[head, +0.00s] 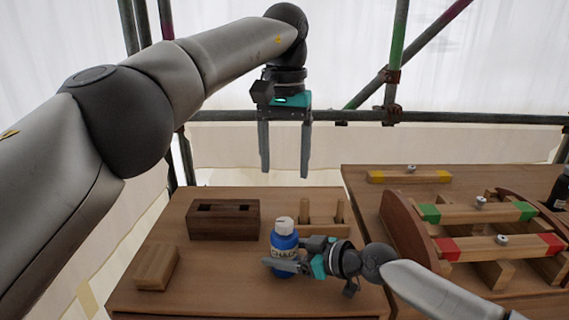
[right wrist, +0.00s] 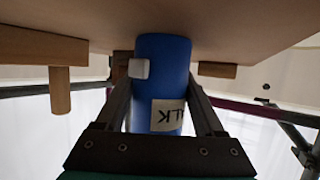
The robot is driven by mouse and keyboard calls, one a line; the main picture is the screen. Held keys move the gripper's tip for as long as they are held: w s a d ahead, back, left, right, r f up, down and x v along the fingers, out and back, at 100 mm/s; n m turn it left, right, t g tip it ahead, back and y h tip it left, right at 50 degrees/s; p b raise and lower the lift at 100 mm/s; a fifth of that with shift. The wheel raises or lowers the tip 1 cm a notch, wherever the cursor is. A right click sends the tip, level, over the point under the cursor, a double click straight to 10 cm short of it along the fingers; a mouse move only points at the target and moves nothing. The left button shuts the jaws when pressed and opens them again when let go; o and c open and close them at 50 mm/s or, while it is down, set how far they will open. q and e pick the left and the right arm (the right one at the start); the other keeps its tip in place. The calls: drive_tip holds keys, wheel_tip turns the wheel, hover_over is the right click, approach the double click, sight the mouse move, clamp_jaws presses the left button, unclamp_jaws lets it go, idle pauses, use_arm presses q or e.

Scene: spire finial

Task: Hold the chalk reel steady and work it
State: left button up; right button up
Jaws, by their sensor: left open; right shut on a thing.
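The chalk reel (head: 284,241) is a blue cylinder with a white top and a pale label with dark letters, standing upright on the near table. My right gripper (head: 283,262) is shut around its lower part from the right. In the right wrist view, the blue reel (right wrist: 162,75) sits between the two fingers, with part of the label reading "ALK" upside down and a small white block on its side. My left gripper (head: 285,172) is open and empty, pointing down, well above the reel and apart from it.
A dark wooden block with slots (head: 224,219) and a lighter block (head: 156,267) lie left of the reel. A pegged wooden rack (head: 322,217) stands behind it. The right table holds a wooden frame (head: 405,228) with green and red-ended bars. Scaffold tubes (head: 440,117) run behind.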

drive_tip(key=o, duration=1.5)
